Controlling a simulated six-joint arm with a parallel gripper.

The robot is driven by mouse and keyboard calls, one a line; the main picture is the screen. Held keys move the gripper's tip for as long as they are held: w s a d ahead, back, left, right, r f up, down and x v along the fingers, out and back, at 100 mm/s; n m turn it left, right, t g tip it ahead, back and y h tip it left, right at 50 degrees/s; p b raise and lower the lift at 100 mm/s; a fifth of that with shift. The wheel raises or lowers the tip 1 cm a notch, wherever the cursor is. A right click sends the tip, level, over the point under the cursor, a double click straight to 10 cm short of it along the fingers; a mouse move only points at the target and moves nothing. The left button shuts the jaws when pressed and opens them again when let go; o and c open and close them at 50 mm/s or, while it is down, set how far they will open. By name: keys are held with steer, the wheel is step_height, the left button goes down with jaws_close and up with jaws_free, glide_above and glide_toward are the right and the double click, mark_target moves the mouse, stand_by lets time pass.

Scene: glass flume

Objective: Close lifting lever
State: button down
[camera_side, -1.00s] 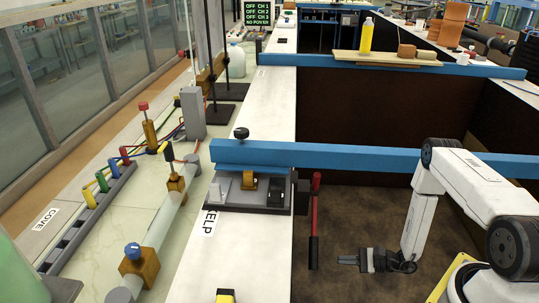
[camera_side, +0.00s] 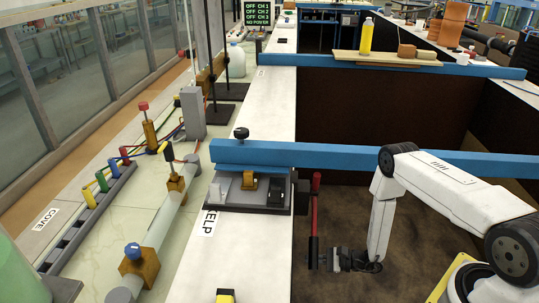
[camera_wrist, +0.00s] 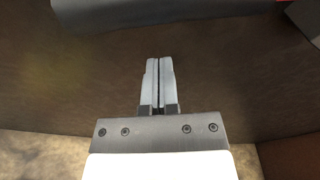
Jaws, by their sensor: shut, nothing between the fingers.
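The lifting lever is most likely the upright lever with a red shaft (camera_side: 316,205) and a black lower end, beside the dark wall under the blue beam. My gripper (camera_side: 323,259) is low in the pit, just right of the lever's black end; whether they touch I cannot tell. In the wrist view my gripper's two pale fingers (camera_wrist: 159,75) are pressed together with nothing between them. A small red patch shows at the top right corner there; I cannot tell if it is the lever.
The blue beam (camera_side: 350,157) crosses above the pit, behind my gripper. The brown pit floor (camera_side: 420,255) around my gripper is clear.

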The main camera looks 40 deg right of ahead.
mark_target(317, 258)
steer(key=shift+s+a+r, duration=0.2)
steer(key=shift+s+r, duration=0.3)
steer(key=shift+r, duration=0.4)
steer(key=shift+s+a+r, duration=0.2)
steer(key=shift+s+r, duration=0.3)
steer(key=shift+r, duration=0.35)
steer(key=shift+r, duration=0.1)
steer(key=shift+s+a+r+m+g, duration=0.15)
steer(key=shift+s+a+r+m, duration=0.15)
steer(key=shift+r+m, duration=0.35)
steer(key=shift+s+a+r+m+g, duration=0.15)
steer(key=shift+s+a+r+m, duration=0.15)
steer(key=shift+r+m, duration=0.35)
steer(key=r+m, duration=0.1)
steer(key=r, duration=0.1)
steer(key=s+a+r+m, duration=0.1)
steer(key=r, duration=0.2)
steer(key=r+m, duration=0.1)
steer(key=r, duration=0.1)
steer(key=shift+s+a+r+y, duration=0.3)
steer(key=shift+y, duration=0.1)
step_height(317, 258, up, 11)
steer(key=w+d+m+g+y, duration=0.1)
steer(key=m, duration=0.3)
steer(key=shift+w+d+m, duration=0.3)
